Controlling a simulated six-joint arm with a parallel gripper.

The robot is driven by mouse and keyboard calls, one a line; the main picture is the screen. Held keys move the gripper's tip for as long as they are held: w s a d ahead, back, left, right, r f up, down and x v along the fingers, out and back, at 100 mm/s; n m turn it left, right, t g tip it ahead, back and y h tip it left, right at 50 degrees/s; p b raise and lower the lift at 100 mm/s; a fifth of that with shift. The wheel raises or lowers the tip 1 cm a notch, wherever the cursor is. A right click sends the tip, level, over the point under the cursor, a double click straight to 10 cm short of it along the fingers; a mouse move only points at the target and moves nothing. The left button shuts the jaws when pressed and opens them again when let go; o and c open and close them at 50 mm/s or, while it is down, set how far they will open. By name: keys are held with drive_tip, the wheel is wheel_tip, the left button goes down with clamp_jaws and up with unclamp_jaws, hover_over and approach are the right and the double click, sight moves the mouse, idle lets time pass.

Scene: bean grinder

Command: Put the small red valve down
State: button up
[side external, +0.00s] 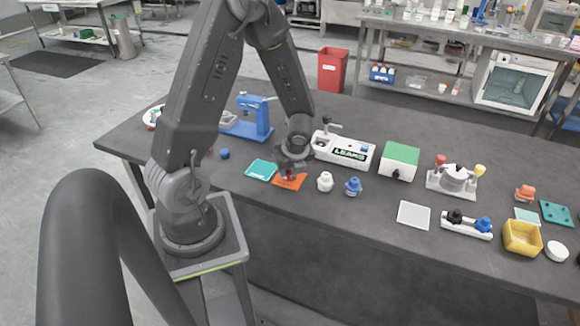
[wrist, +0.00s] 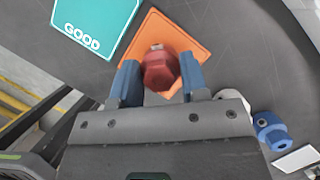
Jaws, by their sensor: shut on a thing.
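The small red valve (wrist: 160,71) is a dark red hexagonal piece between the two blue fingertips of my gripper (wrist: 158,82) in the wrist view. My gripper is shut on it, over the orange square mat (wrist: 192,42). In the side view, my gripper (side external: 291,168) points down at the orange mat (side external: 292,181), and the red valve (side external: 290,175) shows only slightly under it. I cannot tell whether the valve touches the mat.
A teal mat marked GOOD (wrist: 98,22) lies beside the orange one. A white valve (side external: 325,181) and a blue valve (side external: 353,187) stand close on the right. The white LEAMS box (side external: 343,150) is behind. A blue press (side external: 250,118) stands to the left.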

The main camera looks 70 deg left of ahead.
drive_tip(key=o, duration=1)
drive_tip(key=s+d+r+n+t+h, duration=0.1)
drive_tip(key=d+r+n, duration=0.4)
drive_tip(key=r, duration=0.4)
drive_tip(key=d+r+n+t, duration=0.2)
drive_tip(key=d+r+n, duration=0.1)
drive_tip(key=d+r, duration=0.55)
drive_tip(key=s+d+r+n+t+h, duration=0.1)
drive_tip(key=s+d+r+n, duration=0.1)
drive_tip(key=n, duration=0.1)
drive_tip(key=s+d+r+n+h, duration=0.1)
drive_tip(key=s+d+r+n, duration=0.1)
drive_tip(key=d+r+n, duration=0.1)
drive_tip(key=s+d+r+n+t+h, duration=0.1)
drive_tip(key=s+d+r+n, duration=0.1)
drive_tip(key=d+r+n, duration=0.1)
drive_tip(key=shift+s+n+t, duration=0.15)
drive_tip(key=shift+n+t, duration=0.15)
drive_tip(key=shift+n, duration=0.2)
